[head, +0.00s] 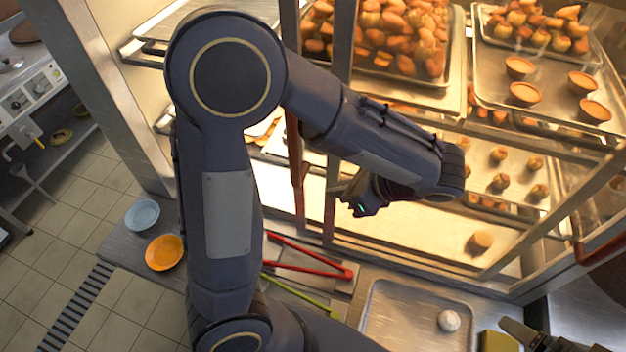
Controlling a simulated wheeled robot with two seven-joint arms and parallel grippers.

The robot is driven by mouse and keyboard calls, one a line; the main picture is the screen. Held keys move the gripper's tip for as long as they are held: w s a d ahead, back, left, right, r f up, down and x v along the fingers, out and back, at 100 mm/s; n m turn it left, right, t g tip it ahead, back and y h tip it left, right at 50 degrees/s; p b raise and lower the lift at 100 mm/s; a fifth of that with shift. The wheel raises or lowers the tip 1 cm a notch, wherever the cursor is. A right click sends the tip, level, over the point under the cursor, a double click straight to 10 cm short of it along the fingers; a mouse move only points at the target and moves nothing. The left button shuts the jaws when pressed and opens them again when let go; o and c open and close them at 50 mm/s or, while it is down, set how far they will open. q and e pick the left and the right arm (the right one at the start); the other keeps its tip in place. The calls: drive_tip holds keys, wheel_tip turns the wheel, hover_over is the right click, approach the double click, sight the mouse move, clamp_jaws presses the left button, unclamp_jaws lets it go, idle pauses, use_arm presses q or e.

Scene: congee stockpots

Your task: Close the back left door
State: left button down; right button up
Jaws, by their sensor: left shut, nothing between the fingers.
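A lit glass-and-metal pastry cabinet fills the right half of the head view. Near its left side a metal-framed upright (341,50) and a red handle (297,165) show. I cannot tell for sure which panel is the back left door, or how far it stands open, since my left arm covers much of that side. My left gripper (352,208) is shut and empty, close to the right of the upright and in front of the lower shelf. Whether it touches the frame is unclear.
Trays of pastries (385,35) fill the cabinet shelves. Red tongs (318,271), green tongs (300,292), a metal tray (390,315) and a yellow sponge (498,342) lie along the counter. A blue bowl (142,215) and an orange bowl (164,252) sit at left.

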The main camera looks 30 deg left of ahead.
sight(300, 185)
use_arm(q)
drive_tip(key=a, duration=0.2)
drive_tip(key=a+f, duration=0.1)
drive_tip(key=a, duration=0.1)
drive_tip(key=a+p, duration=0.1)
drive_tip(key=shift+s+a+f, duration=0.1)
drive_tip(key=shift+a+f, duration=0.3)
use_arm(e)
drive_tip(key=shift+r, duration=0.6)
use_arm(q)
drive_tip(key=shift+a, duration=0.1)
